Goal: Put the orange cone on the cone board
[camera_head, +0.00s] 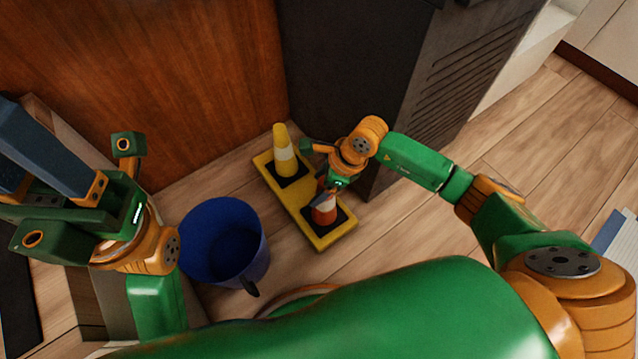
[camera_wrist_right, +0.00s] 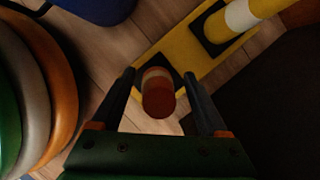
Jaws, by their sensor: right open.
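The orange cone (camera_head: 324,213) with a pale band stands on the near black square of the yellow cone board (camera_head: 347,232). My right gripper (camera_head: 320,196) is right above it. In the right wrist view the cone (camera_wrist_right: 158,98) shows between the two open fingers of the right gripper (camera_wrist_right: 159,75), with gaps at both sides. The black square there is partly hidden behind the cone. The board (camera_wrist_right: 150,55) also shows in that view. My left gripper (camera_head: 25,155) is at the far left, well away from the board; its fingertips run out of the picture.
A yellow cone (camera_head: 284,153) with a white band stands on the board's far black square. A blue bucket (camera_head: 225,240) stands left of the board. A dark cabinet (camera_head: 350,70) and a brown wooden panel (camera_head: 150,80) close off the back.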

